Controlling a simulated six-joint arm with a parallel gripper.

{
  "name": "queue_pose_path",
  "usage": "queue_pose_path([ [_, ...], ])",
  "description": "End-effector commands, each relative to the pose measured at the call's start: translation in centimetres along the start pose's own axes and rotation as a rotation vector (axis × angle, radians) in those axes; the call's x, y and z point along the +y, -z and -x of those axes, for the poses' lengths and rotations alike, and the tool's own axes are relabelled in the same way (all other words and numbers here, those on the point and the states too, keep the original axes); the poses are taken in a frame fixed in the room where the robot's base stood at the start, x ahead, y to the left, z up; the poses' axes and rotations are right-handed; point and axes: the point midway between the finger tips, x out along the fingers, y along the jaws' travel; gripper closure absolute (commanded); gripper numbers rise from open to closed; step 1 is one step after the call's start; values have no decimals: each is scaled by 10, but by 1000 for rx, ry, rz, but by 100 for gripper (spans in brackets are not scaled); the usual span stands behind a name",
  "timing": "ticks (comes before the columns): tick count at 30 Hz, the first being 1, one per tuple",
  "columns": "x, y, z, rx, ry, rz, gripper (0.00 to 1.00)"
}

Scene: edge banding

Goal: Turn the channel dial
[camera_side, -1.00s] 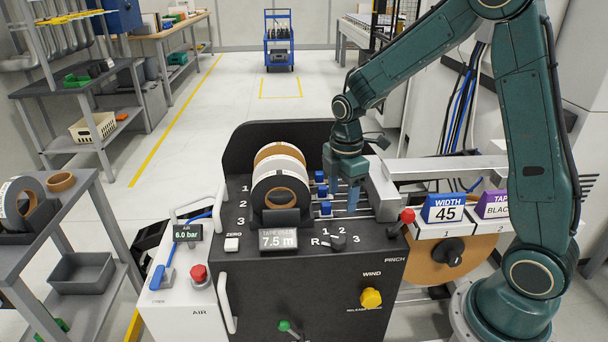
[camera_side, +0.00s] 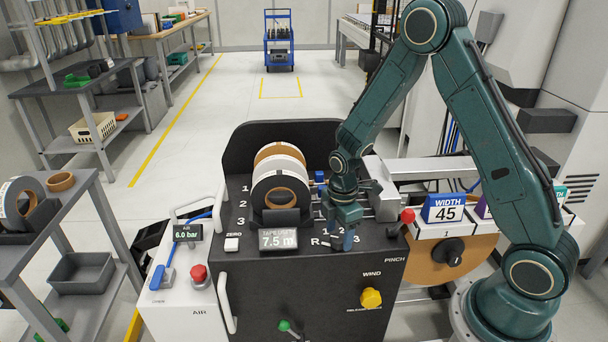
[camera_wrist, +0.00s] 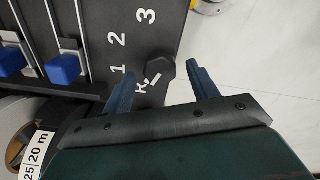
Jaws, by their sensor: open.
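The channel dial (camera_wrist: 158,72) is a small black knob with a white pointer mark on the dark machine top, beside the printed labels R, 1, 2 and 3. In the wrist view it sits between the two spread blue fingers of my gripper (camera_wrist: 160,88), with a gap on both sides. The pointer mark lies toward the R label. In the side view my gripper (camera_side: 341,240) is over the dial's place, and its fingers largely cover the knob. My gripper is open and holds nothing.
Blue sliders (camera_wrist: 64,69) on metal rails lie beside the dial. Tape rolls (camera_side: 279,187) and a length display (camera_side: 278,240) reading 7.5 m stand to the left. A red-knobbed lever (camera_side: 407,216) and the WIDTH 45 sign (camera_side: 443,208) stand to the right.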

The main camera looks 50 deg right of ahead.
Motion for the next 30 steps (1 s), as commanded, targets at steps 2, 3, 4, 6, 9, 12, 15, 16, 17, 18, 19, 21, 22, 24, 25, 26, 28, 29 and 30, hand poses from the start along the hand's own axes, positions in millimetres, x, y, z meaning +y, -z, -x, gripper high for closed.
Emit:
queue_pose_path([
  [2, 0, 0, -5, 0, 1, 0, 41],
  [3, 0, 0, -6, 0, 1, 0, 41],
  [4, 0, 0, -8, 0, 1, 0, 41],
  [6, 0, 0, -9, 0, 1, 0, 41],
  [9, 0, 0, -10, 0, 0, 0, 41],
  [12, 0, 0, -10, 0, 0, 0, 41],
  [15, 0, 0, -10, 0, 0, 0, 43],
  [16, 0, 0, -10, 0, 0, 0, 49],
  [17, 0, 0, -10, 0, 0, 0, 55],
  [18, 0, 0, -10, 0, 0, 0, 63],
  [19, 0, 0, -10, 0, 0, 0, 69],
  [21, 0, 0, -10, 0, 0, 0, 82],
  [22, 0, 0, -10, 0, 0, 0, 86],
  [24, 0, 0, -10, 0, 0, 0, 86],
  [25, 0, 0, -9, 0, 0, -1, 86],
  [26, 0, 0, -9, 0, 0, -2, 86],
  [28, 0, 0, -9, 0, 0, -6, 86],
  [29, 0, 0, -9, 0, 0, -9, 86],
  [30, 0, 0, -9, 0, 0, -15, 86],
])
